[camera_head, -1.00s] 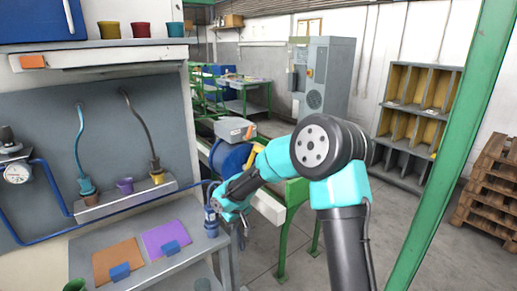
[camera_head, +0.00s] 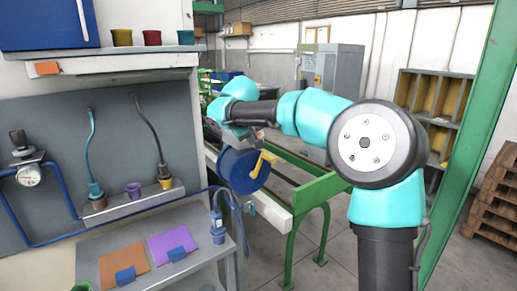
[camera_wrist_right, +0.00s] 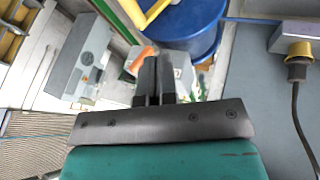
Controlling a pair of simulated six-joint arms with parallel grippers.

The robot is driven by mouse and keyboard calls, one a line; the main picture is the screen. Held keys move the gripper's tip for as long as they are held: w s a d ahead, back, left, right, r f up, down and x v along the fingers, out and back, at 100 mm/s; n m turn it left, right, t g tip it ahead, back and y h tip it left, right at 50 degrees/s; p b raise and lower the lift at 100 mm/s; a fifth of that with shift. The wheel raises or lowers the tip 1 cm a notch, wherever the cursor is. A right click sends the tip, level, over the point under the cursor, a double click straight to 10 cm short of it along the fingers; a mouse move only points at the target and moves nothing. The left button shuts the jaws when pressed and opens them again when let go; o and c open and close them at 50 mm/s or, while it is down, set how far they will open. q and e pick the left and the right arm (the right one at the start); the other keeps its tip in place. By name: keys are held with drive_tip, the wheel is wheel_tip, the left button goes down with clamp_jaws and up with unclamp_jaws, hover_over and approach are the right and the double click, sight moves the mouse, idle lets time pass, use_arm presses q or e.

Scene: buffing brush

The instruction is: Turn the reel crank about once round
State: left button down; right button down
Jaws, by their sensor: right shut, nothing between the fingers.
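The blue reel drum (camera_head: 238,172) is mounted beside the green bench, with its yellow crank (camera_head: 262,164) on the side facing right. In the right wrist view, part of the blue drum (camera_wrist_right: 185,22) and a yellow piece of the crank (camera_wrist_right: 153,12) show at the top. My right gripper (camera_wrist_right: 153,62) is shut and empty, its fingers together and apart from the crank. In the head view, my right arm reaches across above the reel, and its fingers are mostly hidden by the arm. My left gripper is not in view.
A grey workbench (camera_head: 200,262) at left carries an orange plate (camera_head: 123,262), a purple plate (camera_head: 172,243) and a blue bottle (camera_head: 217,226). A green-framed bench (camera_head: 315,190) stands behind the reel. Grey shelving (camera_head: 440,100) and pallets (camera_head: 492,195) stand at right.

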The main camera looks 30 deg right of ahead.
sight(264, 154)
drive_tip(key=shift+w+d+f, duration=0.7)
drive_tip(key=shift+d+f, duration=0.5)
drive_tip(key=shift+f, duration=0.35)
drive_tip(key=shift+w+d+f, duration=0.65)
drive_tip(key=shift+d+f, duration=0.6)
drive_tip(key=shift+f, duration=0.35)
drive_tip(key=shift+w+d+f, duration=0.7)
drive_tip(key=shift+d+f, duration=0.5)
drive_tip(key=shift+f, duration=0.35)
drive_tip(key=shift+d, duration=0.15)
